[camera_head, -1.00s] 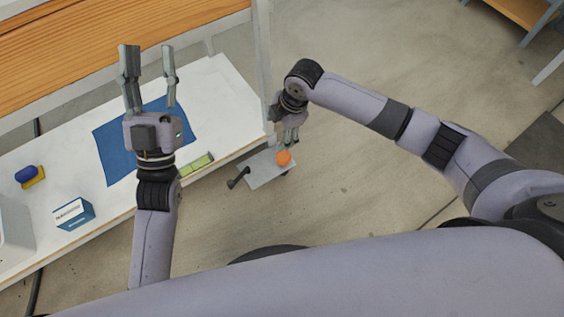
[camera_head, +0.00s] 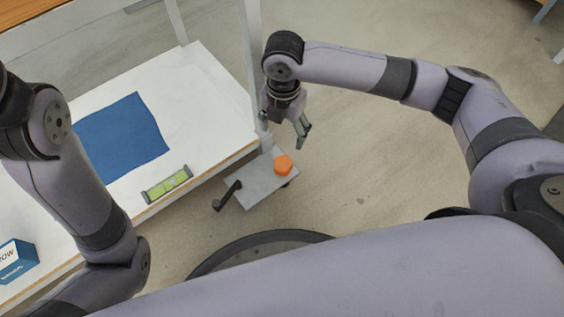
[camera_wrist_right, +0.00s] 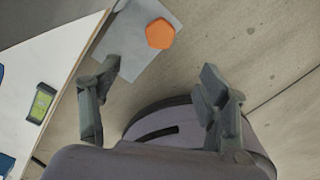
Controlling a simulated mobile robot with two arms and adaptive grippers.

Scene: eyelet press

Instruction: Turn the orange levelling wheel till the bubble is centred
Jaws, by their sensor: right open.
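The orange levelling wheel (camera_head: 283,165) sits on a grey plate (camera_head: 250,188) at the table's right corner. The wheel also shows in the right wrist view (camera_wrist_right: 160,34), beyond the fingertips. My right gripper (camera_head: 291,132) is open and empty, apart from the wheel and just behind it in the head view. Its two spread fingers show in the right wrist view (camera_wrist_right: 160,76). The yellow-green spirit level (camera_head: 167,184) lies near the table's front edge. Its bubble is too small to place surely. My left arm shows at the left, but its gripper is out of view.
A black crank handle (camera_head: 228,195) stands out from the plate's left side. A blue mat (camera_head: 122,137) lies on the white table (camera_head: 190,85). A blue and white box (camera_head: 17,262) stands at the lower left. A grey frame post (camera_head: 250,65) rises beside my right gripper.

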